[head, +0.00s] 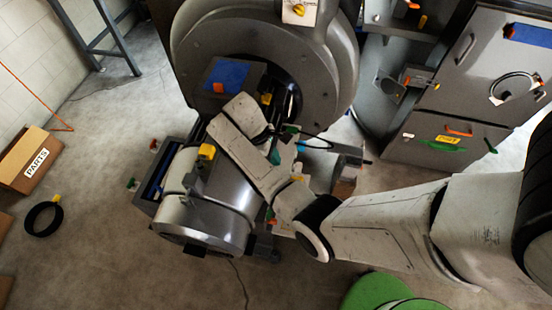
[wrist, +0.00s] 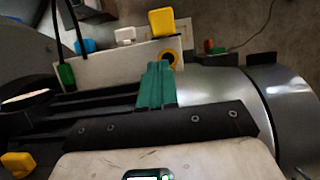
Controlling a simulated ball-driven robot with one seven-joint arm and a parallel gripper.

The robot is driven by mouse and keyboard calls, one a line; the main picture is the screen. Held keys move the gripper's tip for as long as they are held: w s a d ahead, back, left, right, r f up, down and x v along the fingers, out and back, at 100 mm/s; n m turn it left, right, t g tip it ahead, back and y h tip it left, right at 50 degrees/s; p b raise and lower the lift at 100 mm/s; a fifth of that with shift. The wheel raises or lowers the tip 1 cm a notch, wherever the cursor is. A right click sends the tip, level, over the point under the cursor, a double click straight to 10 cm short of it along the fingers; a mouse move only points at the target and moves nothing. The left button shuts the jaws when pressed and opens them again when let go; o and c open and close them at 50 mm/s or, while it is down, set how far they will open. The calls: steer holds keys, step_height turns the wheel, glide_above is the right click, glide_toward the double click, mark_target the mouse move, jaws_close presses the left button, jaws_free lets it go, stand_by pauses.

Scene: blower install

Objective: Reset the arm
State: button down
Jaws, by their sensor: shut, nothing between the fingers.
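My arm reaches in from the right in the head view and bends up over the blower area. In the wrist view my gripper (wrist: 156,68) shows teal fingers held together with nothing between them. The fingertips lie in line with a pale bracket (wrist: 105,68) carrying a yellow knob (wrist: 161,21); I cannot tell whether they touch. The large round grey blower housing (head: 338,65) stands at the top middle of the head view. A silver cylindrical motor (head: 205,222) sits below it and also shows at the right in the wrist view (wrist: 288,92). I cannot clearly make out the fingers in the head view.
A grey cabinet (head: 470,75) with a handle stands at the upper right. A green round object (head: 378,291) is at the bottom. The concrete floor (head: 105,245) at left is mostly clear.

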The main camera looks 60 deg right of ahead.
steer(key=shift+s, duration=0.1)
stand_by(0.3)
steer(key=s+a+m+t+b, duration=0.2)
steer(key=s+a, duration=0.4)
steer(key=s, duration=0.2)
steer(key=s+a+m+t+y+b, duration=0.1)
steer(key=s+a+m+t+b, duration=0.1)
steer(key=s+a, duration=0.3)
steer(key=shift+s+a+r+m+t+b, duration=0.35)
steer(key=shift+s+t+b, duration=0.35)
steer(key=shift+s, duration=1.35)
steer(key=shift+f, duration=0.1)
